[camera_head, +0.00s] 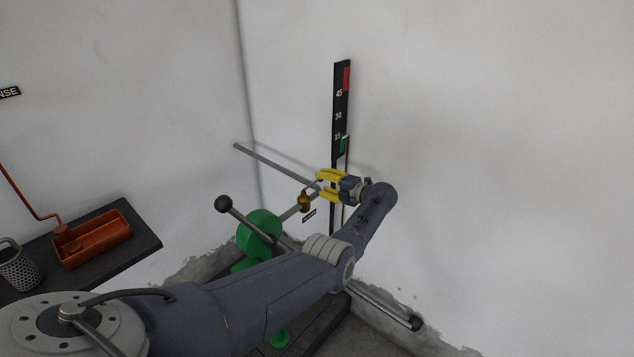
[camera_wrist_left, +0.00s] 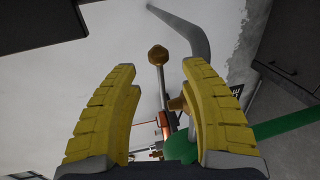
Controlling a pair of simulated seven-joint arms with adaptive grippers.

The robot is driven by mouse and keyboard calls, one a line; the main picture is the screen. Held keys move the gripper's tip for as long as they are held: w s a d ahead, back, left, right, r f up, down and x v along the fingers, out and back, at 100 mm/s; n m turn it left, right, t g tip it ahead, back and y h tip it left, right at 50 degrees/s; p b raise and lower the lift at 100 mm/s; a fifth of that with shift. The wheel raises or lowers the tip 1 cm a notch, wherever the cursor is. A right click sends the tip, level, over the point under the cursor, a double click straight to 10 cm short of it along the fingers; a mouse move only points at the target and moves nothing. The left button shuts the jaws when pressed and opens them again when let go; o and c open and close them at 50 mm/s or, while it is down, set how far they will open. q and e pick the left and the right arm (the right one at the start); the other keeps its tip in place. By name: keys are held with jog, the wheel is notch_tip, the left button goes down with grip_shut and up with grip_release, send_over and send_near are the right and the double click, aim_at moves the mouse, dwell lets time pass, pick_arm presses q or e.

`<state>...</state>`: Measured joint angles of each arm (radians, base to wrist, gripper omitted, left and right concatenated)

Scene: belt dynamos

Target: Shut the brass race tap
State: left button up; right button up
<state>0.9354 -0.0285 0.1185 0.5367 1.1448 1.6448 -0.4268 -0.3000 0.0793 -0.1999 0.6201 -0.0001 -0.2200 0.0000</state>
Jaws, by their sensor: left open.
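The brass race tap (camera_head: 304,202) sits on a grey pipe (camera_head: 272,162) near the white wall corner, above a small dark label (camera_head: 309,215). In the left wrist view its lever carries a brass ball knob (camera_wrist_left: 158,55), and part of its brass body (camera_wrist_left: 178,103) shows beside the right finger. My left gripper (camera_head: 318,184) has yellow fingers, open and pointing left at the tap. In the left wrist view the left gripper (camera_wrist_left: 158,72) has the knob and thin lever in line with its gap. I cannot tell whether a finger touches them. The right gripper is out of view.
A black gauge board (camera_head: 341,110) with red and green marks stands behind my left wrist. Below the tap are a green machine (camera_head: 258,232) and a rod with a black ball (camera_head: 223,203). A copper tray (camera_head: 93,240) sits on a dark bench at left.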

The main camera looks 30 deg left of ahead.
aim_at(317, 180)
pick_arm(q)
jog(key=shift+x, duration=1.7)
grip_shut()
